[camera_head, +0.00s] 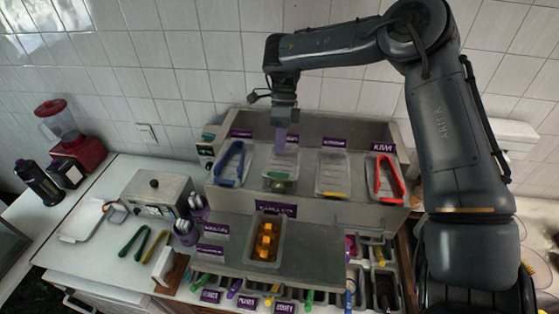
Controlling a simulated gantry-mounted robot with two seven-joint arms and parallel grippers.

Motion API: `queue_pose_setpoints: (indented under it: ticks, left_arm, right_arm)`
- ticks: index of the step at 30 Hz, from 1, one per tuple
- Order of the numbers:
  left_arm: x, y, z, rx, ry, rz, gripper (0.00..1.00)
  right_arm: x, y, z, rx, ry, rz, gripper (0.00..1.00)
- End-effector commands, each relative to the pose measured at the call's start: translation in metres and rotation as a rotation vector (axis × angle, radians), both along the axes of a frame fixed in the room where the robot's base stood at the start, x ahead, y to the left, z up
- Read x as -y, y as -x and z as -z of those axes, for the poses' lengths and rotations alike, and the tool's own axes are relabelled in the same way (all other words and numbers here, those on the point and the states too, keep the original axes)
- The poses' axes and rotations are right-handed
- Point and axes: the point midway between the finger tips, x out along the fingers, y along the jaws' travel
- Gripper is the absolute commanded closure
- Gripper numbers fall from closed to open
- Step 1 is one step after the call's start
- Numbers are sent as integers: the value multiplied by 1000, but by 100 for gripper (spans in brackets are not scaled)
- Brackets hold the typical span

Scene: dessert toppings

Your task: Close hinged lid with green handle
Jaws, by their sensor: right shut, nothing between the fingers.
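The clear hinged lid (281,165) with the green handle (279,176) is on the second bin from the left in the raised back row. The handle is at its front edge, and the lid appears to lie down over the bin, though I cannot tell if it is fully flat. My right gripper (282,139) reaches in from above and points down at the back of this lid. Its fingers are together with nothing between them. I cannot tell whether the fingertips touch the lid. My left gripper is not in view.
A lid with a yellow handle (333,194) is right of the green one. A tub of orange pieces (265,243) stands in front. The tiled wall is close behind.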

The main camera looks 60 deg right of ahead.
Motion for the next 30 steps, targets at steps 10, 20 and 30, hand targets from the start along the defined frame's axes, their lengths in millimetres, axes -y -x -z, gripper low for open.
queue_pose_setpoints:
  ticks: [10,20,30]
  left_arm:
    - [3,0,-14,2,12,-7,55]
    - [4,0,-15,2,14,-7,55]
    - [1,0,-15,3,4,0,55]
  right_arm:
    - [-19,7,41,-1,-2,0,100]
    - [-22,8,50,1,1,0,100]
    - [-18,14,52,5,15,12,100]
